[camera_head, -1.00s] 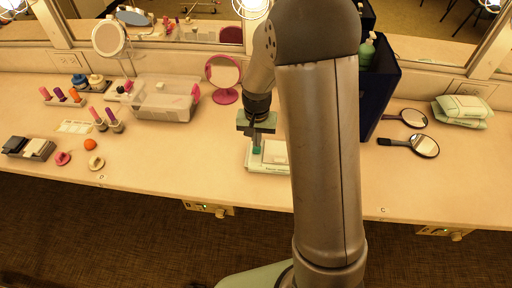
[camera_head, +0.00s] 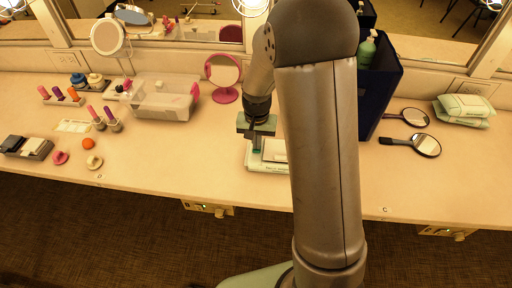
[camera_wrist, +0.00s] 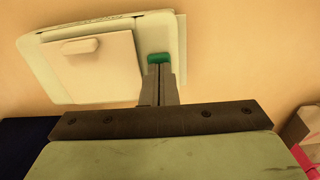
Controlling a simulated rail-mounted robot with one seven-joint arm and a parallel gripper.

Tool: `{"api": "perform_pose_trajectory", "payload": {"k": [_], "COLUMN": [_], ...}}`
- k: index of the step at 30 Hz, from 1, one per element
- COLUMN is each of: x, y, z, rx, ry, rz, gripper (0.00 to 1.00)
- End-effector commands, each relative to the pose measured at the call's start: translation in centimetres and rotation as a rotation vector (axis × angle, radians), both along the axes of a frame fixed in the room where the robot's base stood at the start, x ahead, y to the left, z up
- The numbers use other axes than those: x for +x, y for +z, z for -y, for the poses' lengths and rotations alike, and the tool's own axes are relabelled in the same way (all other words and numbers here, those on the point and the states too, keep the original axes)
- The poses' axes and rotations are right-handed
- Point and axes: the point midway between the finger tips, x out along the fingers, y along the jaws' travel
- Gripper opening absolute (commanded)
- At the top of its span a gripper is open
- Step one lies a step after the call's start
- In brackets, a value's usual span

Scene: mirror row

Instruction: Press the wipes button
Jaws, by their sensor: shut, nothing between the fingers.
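The wipes dispenser (camera_head: 272,154) is a flat pale box on the counter, partly hidden behind my arm in the head view. In the wrist view the dispenser (camera_wrist: 55,80) shows a light lid with a small raised tab. Its green button (camera_wrist: 159,57) sits near one corner of the top. My gripper (camera_head: 257,149) is shut and empty, pointing down over the button's corner. In the wrist view the gripper's fingertips (camera_wrist: 160,68) overlap the near edge of the button. I cannot tell whether they touch or press it.
A pink round mirror (camera_head: 224,76) and a clear bin (camera_head: 160,100) stand to the left. A dark blue crate (camera_head: 385,85) with a green bottle stands behind my arm. Two hand mirrors (camera_head: 426,145) and a green-white pack (camera_head: 464,110) lie to the right. Counter left of the dispenser is clear.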

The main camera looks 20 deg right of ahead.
Motion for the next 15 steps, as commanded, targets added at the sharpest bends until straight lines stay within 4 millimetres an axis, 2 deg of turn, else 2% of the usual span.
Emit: {"api": "perform_pose_trajectory", "payload": {"k": [7, 15], "x": [0.0, 0.0], "y": [0.0, 2.0], "z": [0.0, 0.0], "rx": [0.0, 0.0], "ry": [0.0, 0.0], "rz": [0.0, 0.0], "gripper": [0.0, 0.0]}}
